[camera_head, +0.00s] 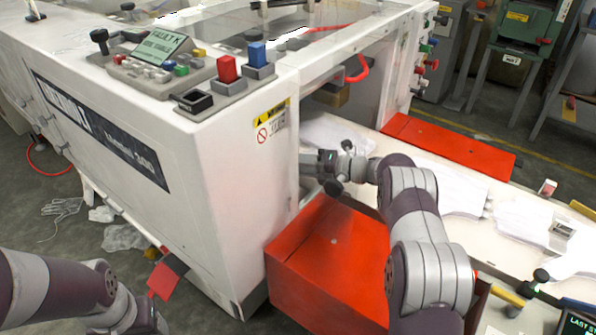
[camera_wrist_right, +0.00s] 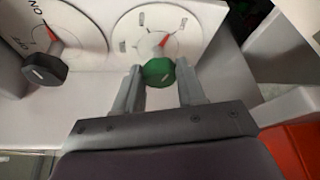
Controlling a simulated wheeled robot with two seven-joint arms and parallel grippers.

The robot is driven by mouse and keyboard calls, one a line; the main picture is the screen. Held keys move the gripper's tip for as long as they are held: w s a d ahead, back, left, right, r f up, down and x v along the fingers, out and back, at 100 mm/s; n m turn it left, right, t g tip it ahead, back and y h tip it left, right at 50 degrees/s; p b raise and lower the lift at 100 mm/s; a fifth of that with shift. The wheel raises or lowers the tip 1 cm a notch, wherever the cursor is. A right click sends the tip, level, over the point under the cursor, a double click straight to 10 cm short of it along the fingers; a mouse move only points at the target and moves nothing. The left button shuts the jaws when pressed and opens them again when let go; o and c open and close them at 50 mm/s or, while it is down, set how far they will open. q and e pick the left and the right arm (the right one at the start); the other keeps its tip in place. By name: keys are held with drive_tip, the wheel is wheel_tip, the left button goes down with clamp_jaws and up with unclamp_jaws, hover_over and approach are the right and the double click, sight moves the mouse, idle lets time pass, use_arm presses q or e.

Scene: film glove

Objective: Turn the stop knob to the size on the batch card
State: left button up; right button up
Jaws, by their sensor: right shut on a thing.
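The green stop knob (camera_wrist_right: 158,71) sits in front of a round white dial (camera_wrist_right: 135,22) with dark marks around its edge. Its red pointer (camera_wrist_right: 166,40) points to the upper right; the sizes at the marks are too small to read. My right gripper (camera_wrist_right: 158,78) is shut on the green knob, one finger on each side. In the head view my right gripper (camera_head: 332,172) is at the machine's side opening, and the knob cannot be made out there. I cannot pick out a readable batch card. My left arm enters at lower left; its gripper is out of view.
A black knob (camera_wrist_right: 45,68) on an ON/OFF dial is left of the green one. The white machine (camera_head: 225,190) carries a control panel (camera_head: 165,65). Red boxes (camera_head: 330,255) flank the white table (camera_head: 430,180) with pale gloves. A small screen (camera_head: 575,322) is at lower right.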

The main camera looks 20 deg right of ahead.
drive_tip(key=shift+f+m+y+b, duration=0.15)
drive_tip(key=shift+m+y+b, duration=0.35)
drive_tip(key=shift+m, duration=0.4)
drive_tip(key=o, duration=1.1)
drive_tip(key=shift+c, duration=0.2)
drive_tip(key=shift+d, duration=0.1)
drive_tip(key=v, duration=1.2)
drive_tip(key=shift+s+d+b, duration=0.2)
drive_tip(key=shift+d+b, duration=0.05)
drive_tip(key=shift+b, duration=0.1)
